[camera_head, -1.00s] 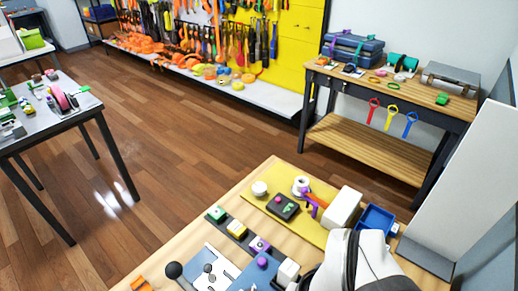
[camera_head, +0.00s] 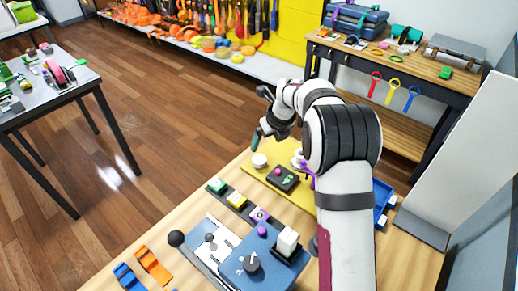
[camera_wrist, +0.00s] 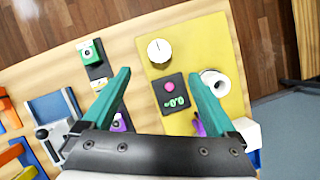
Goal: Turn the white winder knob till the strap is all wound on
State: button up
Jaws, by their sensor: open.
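The white round knob (camera_wrist: 160,50) with a dark mark on its top sits on the yellow board (camera_wrist: 222,50); in the head view the knob (camera_head: 260,160) is near the board's far left corner. My gripper (camera_wrist: 161,74) has two teal fingers spread wide with nothing between them. In the wrist view the knob shows just beyond the fingertips, between their lines. In the head view my gripper (camera_head: 262,122) is above the board's far edge, and its fingers are partly hidden.
Beside the knob are a black box (camera_wrist: 174,92) with a pink button and a white roll (camera_wrist: 213,83). A green-button block (camera_wrist: 91,53) stands left. A blue tray (camera_head: 382,200) lies right, partly behind my arm. The floor beyond the bench is clear.

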aim_at(259, 159)
jog(key=x, duration=1.2)
jog(key=shift+f, duration=0.15)
jog(key=c, duration=1.4)
jog(key=shift+o, duration=0.2)
jog(key=shift+n, duration=0.3)
jog(key=n, duration=0.2)
jog(key=n+g+y, duration=0.1)
jog(key=n, duration=0.1)
jog(key=shift+d+y, duration=0.1)
jog(key=shift+y, duration=0.2)
jog(key=shift+w+n+g+y, duration=0.1)
jog(key=shift+n+g+y, duration=0.45)
jog(key=shift+n, duration=1.75)
jog(key=shift+g, duration=0.25)
